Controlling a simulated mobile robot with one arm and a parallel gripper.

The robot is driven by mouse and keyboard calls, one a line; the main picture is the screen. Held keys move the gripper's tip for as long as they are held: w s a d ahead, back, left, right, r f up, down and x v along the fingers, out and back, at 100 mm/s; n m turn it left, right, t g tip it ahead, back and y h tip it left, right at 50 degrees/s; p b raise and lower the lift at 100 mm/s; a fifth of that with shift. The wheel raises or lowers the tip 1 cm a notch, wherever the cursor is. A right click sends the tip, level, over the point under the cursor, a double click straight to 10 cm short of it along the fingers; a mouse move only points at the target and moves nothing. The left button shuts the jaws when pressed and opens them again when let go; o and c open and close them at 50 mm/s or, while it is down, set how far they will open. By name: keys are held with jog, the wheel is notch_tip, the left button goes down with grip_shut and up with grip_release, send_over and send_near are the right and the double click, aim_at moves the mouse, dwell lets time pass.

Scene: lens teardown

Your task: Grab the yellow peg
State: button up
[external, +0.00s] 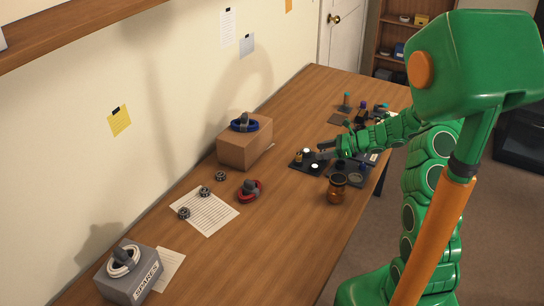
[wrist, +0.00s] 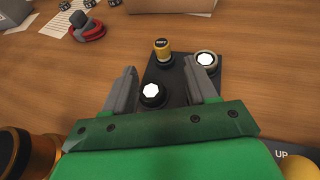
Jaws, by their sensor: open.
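The yellow peg (wrist: 162,48), a short upright cylinder with a dark label band, stands on a dark tray (wrist: 180,70) in the wrist view. In the external view it looks like the small yellowish piece (external: 299,156) on the tray's left part. My gripper (wrist: 164,74) is open, with its two grey fingers apart. The peg appears beyond the fingertips, between their directions, and is not touched. A black white-topped piece (wrist: 152,93) is between the fingers, nearer the palm. In the external view my gripper (external: 322,150) is over the tray's far side.
A grey-rimmed white-topped piece (wrist: 207,60) stands on the tray, by the right finger. An amber jar (external: 337,188) and a second dark tray (external: 345,174) are close by. A cardboard box (external: 244,143) and a red-ringed part (external: 250,189) are farther left. Bare wood lies between.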

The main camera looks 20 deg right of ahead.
aim_at(301, 154)
jog(key=shift+x, duration=3.85)
jog(key=shift+w+r, duration=0.1)
jog(key=shift+w, duration=0.05)
grip_shut()
